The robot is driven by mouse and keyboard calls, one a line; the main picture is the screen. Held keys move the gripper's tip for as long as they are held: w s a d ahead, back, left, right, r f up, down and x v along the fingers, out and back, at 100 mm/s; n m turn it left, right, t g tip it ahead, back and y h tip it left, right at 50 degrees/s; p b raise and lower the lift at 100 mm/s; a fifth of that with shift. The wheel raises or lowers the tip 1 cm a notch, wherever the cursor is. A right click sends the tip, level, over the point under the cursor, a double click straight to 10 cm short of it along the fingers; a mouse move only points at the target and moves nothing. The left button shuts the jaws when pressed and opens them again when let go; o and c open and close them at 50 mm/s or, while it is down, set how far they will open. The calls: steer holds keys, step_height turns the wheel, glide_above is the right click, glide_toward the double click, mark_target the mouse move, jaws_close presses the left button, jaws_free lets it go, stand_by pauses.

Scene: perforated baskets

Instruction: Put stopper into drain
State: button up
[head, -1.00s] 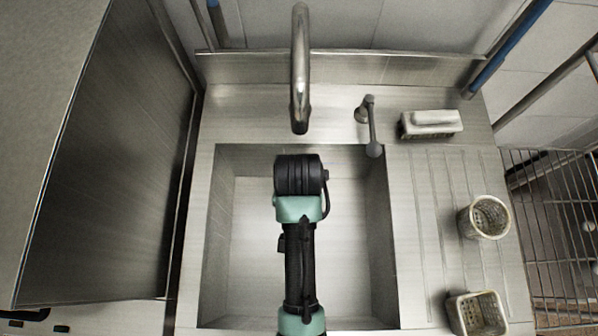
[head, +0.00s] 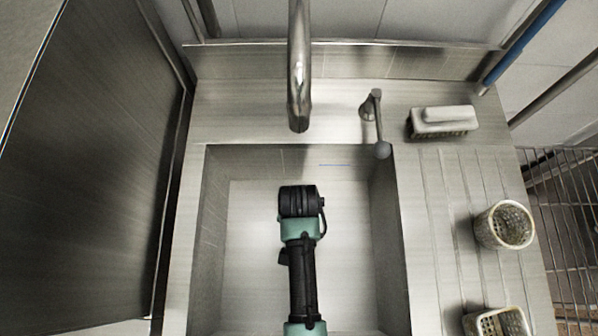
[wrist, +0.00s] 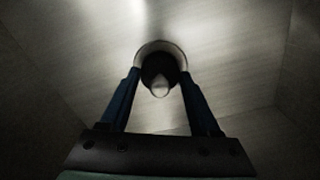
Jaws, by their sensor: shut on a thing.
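In the wrist view, my gripper (wrist: 160,78) has its two blue fingers on either side of a small round stopper (wrist: 160,88) with a pale knob, and is shut on it. A pale ring with a dark inside (wrist: 158,46) shows right behind the stopper. It looks like the drain, but I cannot tell whether the stopper is in it, touching it or just above it. In the head view my arm reaches down into the steel sink (head: 350,230), and its wrist hides the fingers, the stopper and the drain.
A faucet (head: 299,70) hangs over the sink's back edge, with a lever (head: 378,125) to its right. A brush (head: 442,120) lies at the back right. A perforated cup (head: 503,226) and basket (head: 497,322) stand on the drainboard. Sink walls surround my arm.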

steer(key=shift+f, duration=0.2)
steer(key=shift+f, duration=0.45)
steer(key=o, duration=1.4)
steer(key=shift+r, duration=0.1)
step_height(320, 180, up, 13)
steer(key=shift+p, duration=1.25)
